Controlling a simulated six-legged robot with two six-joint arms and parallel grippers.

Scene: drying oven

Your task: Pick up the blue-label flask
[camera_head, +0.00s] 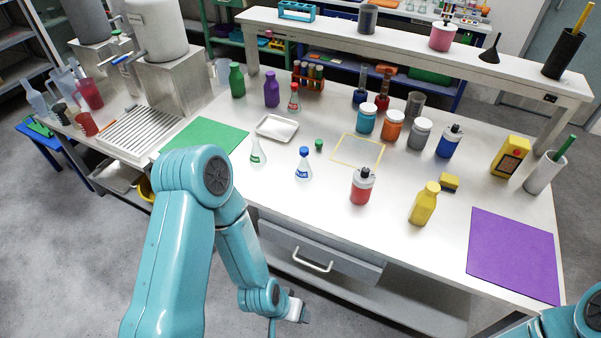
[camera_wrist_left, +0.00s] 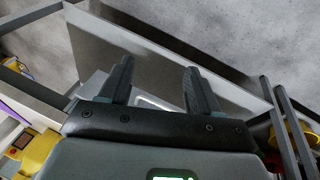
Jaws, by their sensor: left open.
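The blue-label flask (camera_head: 304,165) is a small conical flask with a blue cap. It stands upright near the front edge of the white worktable (camera_head: 330,215), just right of a green-label flask (camera_head: 257,154). My left gripper (camera_wrist_left: 157,82) is open in the wrist view, with nothing between its two dark fingers. In the head view my left arm hangs in front of the table, its wrist below the tabletop near the drawer, well apart from the flask. The flask does not show in the wrist view. Only a piece of my right arm shows at the lower right; its gripper is out of view.
A red bottle (camera_head: 362,188) and yellow bottle (camera_head: 424,204) stand farther right. A white tray (camera_head: 277,128) lies behind. A drawer handle (camera_head: 312,262) juts out below the tabletop.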

